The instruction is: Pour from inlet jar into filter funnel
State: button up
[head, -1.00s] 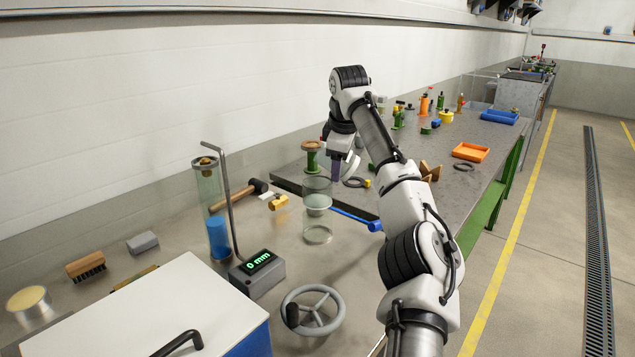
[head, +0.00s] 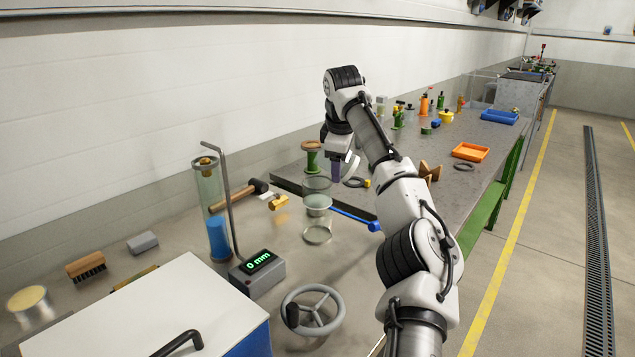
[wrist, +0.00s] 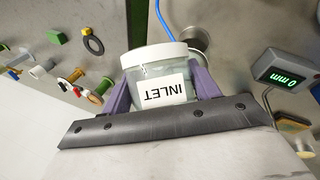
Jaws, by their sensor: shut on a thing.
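My gripper (wrist: 163,84) has purple fingers. They are shut on the sides of the inlet jar (wrist: 161,92), a clear jar with a pale rim and a white INLET label. The label reads upside down in the wrist view. In the head view my gripper (head: 337,172) hangs beside the upper part of the filter funnel (head: 317,203), a clear glass vessel with a pale layer inside and a ring below. The jar is mostly hidden there by my gripper and arm, and I cannot tell its tilt.
A handwheel (head: 313,310) lies in front. A green-and-brown spool (head: 312,156) stands just behind the funnel.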

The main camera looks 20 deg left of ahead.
jog(key=shift+a+f+n+t+h, duration=0.15)
jog(key=shift+f+n+t+h, duration=0.2)
jog(key=shift+h, duration=0.85)
dwell(2.5)
jog(key=shift+r+t+h, duration=0.25)
jog(key=shift+r+h, duration=0.15)
jog(key=shift+h, duration=0.4)
dwell(1.1)
jog(key=shift+a+r+h, duration=0.1)
jog(key=shift+r+h, duration=0.25)
jog(key=shift+h, duration=0.25)
dwell(0.7)
